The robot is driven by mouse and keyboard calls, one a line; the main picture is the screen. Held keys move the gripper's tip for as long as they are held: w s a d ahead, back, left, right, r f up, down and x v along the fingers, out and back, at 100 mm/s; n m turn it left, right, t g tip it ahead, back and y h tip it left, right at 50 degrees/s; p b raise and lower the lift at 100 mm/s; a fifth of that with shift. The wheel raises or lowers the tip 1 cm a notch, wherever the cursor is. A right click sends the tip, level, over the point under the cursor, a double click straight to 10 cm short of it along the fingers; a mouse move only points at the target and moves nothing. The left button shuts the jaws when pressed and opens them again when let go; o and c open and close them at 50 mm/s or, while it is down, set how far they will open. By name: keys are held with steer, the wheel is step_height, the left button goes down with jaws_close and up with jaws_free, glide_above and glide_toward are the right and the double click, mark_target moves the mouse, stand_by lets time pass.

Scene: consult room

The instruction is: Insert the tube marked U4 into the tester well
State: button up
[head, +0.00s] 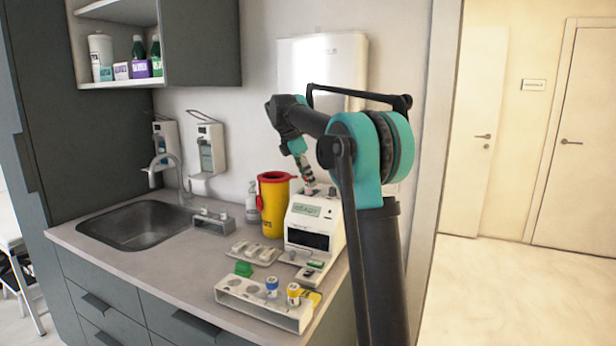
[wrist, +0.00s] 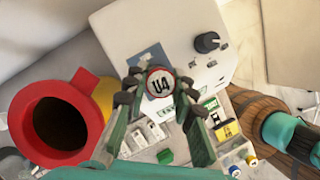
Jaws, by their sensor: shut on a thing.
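My gripper (head: 309,178) points down just above the top of the white tester (head: 300,232) on the counter. In the wrist view my gripper (wrist: 158,90) is shut on the tube marked U4 (wrist: 160,83), with its round, red-rimmed cap between the fingertips. The white top of the tester (wrist: 170,30), with a dark knob, lies beyond the cap. The well is not clearly visible, and I cannot tell whether the tube's lower end is in it.
A yellow bin with red rim (head: 273,205) stands close left of the tester. A white rack (head: 258,302) at the front holds blue-capped (head: 272,286) and yellow-capped (head: 293,291) tubes. A small tray (head: 252,254) lies behind it. The sink (head: 135,225) is left.

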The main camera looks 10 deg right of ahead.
steer(key=shift+f, duration=0.6)
steer(key=o, duration=1)
steer(key=shift+r, duration=0.1)
steer(key=v, duration=1.1)
steer(key=shift+s+a+r, duration=0.1)
steer(key=shift+a+r, duration=0.15)
steer(key=shift+r, duration=0.1)
